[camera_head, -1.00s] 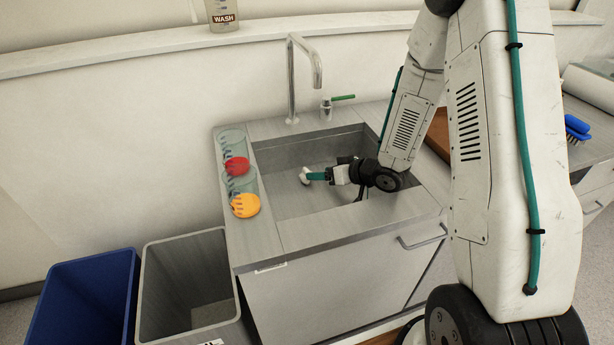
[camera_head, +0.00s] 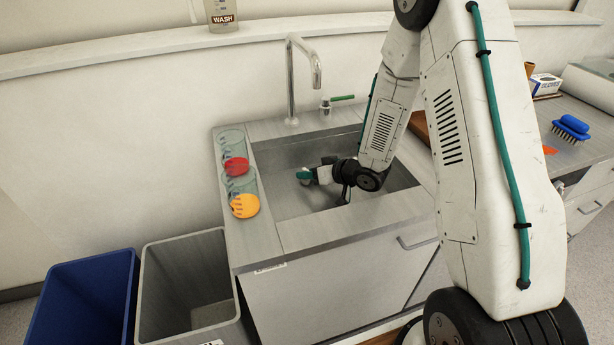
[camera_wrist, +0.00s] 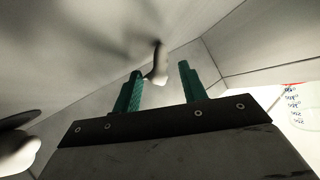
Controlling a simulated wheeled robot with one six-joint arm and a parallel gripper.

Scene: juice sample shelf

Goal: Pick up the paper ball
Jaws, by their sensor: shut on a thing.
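My gripper (camera_head: 305,175) is low inside the sink basin, its teal fingers pointing left. In the wrist view its two teal fingers (camera_wrist: 161,68) stand apart with a small, pale, irregular thing (camera_wrist: 157,69) between their tips. This looks like the paper ball, and the gripper is shut on it. In the head view the ball is small and mostly hidden by the fingers, so its outline is unclear.
The sink (camera_head: 290,204) has a tall tap (camera_head: 291,80) behind it. A blue bin (camera_head: 85,300) and grey bin (camera_head: 185,290) stand front left. A blue brush (camera_head: 571,128) lies right.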

